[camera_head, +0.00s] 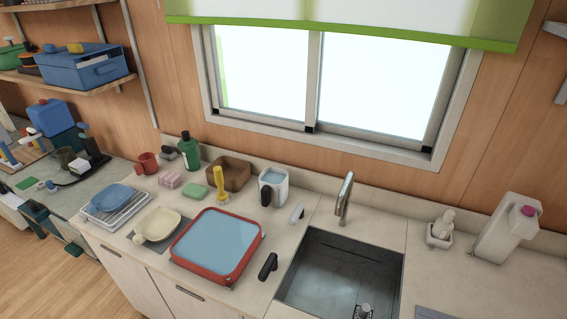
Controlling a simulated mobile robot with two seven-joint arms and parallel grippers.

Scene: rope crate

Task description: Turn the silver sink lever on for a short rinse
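A silver faucet (344,200) stands behind the sink, its spout upright with a bent top. A small silver-grey lever (297,213) sits on the counter to the left of the faucet, tilted. A separate black lever-like handle (268,266) stands at the sink's left edge. The grey sink basin (325,245) is at the lower middle, and no water stream shows from the spout. Neither of my grippers is in view.
Left of the levers are a white pitcher (273,187), a yellow brush (221,191), a brown box (229,172) and a red-rimmed tray (182,256). A white dispenser (500,232) and a small white holder (440,231) stand right of the sink. Counter around the faucet is mostly clear.

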